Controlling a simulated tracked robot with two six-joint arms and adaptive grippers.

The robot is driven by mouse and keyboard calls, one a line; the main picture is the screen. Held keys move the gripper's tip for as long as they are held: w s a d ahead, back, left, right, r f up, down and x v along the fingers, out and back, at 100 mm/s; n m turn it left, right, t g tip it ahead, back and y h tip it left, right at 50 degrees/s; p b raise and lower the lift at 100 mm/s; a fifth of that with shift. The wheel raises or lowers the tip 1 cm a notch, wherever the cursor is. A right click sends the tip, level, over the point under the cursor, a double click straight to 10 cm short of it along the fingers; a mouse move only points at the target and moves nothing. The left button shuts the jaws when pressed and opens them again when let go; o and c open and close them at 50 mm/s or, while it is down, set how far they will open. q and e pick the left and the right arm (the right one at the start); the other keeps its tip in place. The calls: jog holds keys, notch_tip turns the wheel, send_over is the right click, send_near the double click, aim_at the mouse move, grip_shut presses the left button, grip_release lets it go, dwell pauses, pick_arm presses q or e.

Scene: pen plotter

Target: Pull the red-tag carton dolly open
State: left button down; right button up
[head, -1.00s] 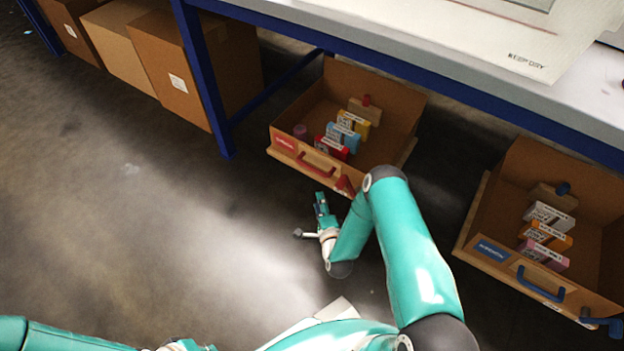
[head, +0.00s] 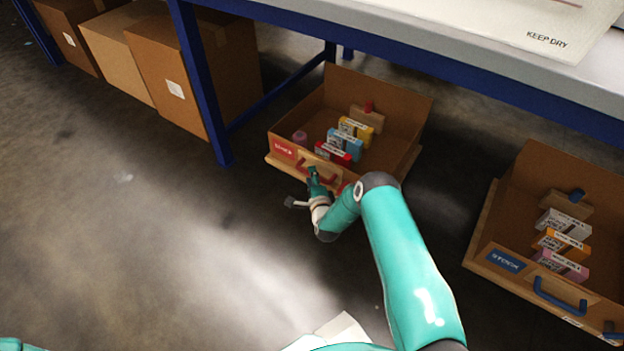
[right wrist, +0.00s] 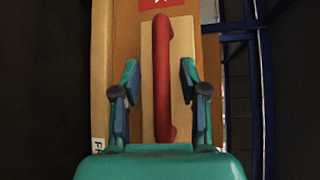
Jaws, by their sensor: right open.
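The red-tag carton dolly (head: 408,158) is an open brown carton on a low board under the bench, with a red label (head: 284,148) and a red handle (head: 318,167) on its front. In the right wrist view the red handle (right wrist: 163,80) runs upright in the picture, between the fingers. My right gripper (head: 314,180) is at the handle, partly overlapping it in the head view; it also shows in the right wrist view (right wrist: 158,85). Its fingers are open, one on each side of the handle, with gaps on both sides. My left gripper is not in view.
A second carton dolly with a blue label (head: 506,260) and blue handle (head: 556,297) stands to the right. A blue bench leg (head: 203,85) and brown boxes (head: 164,75) are at the left. Small boxes (head: 346,143) stand inside the red-tag carton. The floor in front is clear.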

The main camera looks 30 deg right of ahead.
jog(key=shift+w+d+f, duration=0.1)
jog(key=shift+w+d, duration=0.15)
jog(key=shift+w, duration=0.45)
grip_shut()
jog(key=shift+d, duration=0.1)
